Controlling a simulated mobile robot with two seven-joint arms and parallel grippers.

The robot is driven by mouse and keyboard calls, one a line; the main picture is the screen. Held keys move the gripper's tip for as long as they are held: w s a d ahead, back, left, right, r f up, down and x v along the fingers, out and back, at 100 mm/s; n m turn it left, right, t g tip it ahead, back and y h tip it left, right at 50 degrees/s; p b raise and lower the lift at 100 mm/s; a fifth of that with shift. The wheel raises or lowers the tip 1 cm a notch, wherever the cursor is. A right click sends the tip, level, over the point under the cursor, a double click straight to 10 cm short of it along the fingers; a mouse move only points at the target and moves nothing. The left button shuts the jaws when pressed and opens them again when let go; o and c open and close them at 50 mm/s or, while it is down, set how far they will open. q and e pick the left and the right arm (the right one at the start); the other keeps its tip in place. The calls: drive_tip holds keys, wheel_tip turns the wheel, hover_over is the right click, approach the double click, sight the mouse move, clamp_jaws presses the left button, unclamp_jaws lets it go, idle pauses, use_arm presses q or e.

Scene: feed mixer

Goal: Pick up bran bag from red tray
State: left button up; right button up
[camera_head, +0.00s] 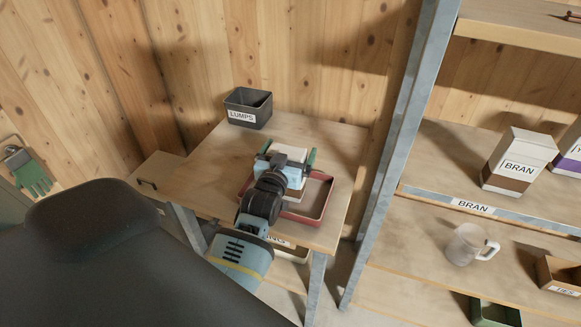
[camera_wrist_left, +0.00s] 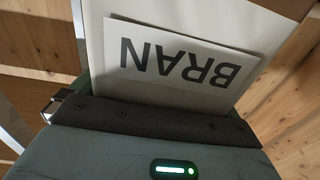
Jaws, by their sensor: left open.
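The bran bag (camera_head: 291,152) stands in the red tray (camera_head: 323,196) on the wooden table; in the head view mostly its pale top shows, with the rest hidden by my left arm and gripper. My left gripper (camera_head: 286,160) is open at the bag, with a finger at each side of it. In the left wrist view the bag (camera_wrist_left: 190,30) is very close and fills the upper middle, its BRAN label upside down. The fingertips are largely hidden there, so I cannot tell whether they touch the bag. My right gripper is not in view.
A dark LUMPS bin (camera_head: 248,108) stands at the table's back left. A metal shelf post (camera_head: 400,130) rises right of the table. The shelf holds another BRAN carton (camera_head: 518,162), a clear jug (camera_head: 466,245) and a wooden box (camera_head: 560,274). A green glove (camera_head: 33,175) hangs at left.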

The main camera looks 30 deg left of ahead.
use_arm(q)
drive_tip(key=shift+s+r, duration=0.15)
drive_tip(key=shift+s, duration=0.05)
drive_tip(key=shift+s+d, duration=0.1)
drive_tip(key=shift+c, duration=0.9)
drive_tip(key=c, duration=0.9)
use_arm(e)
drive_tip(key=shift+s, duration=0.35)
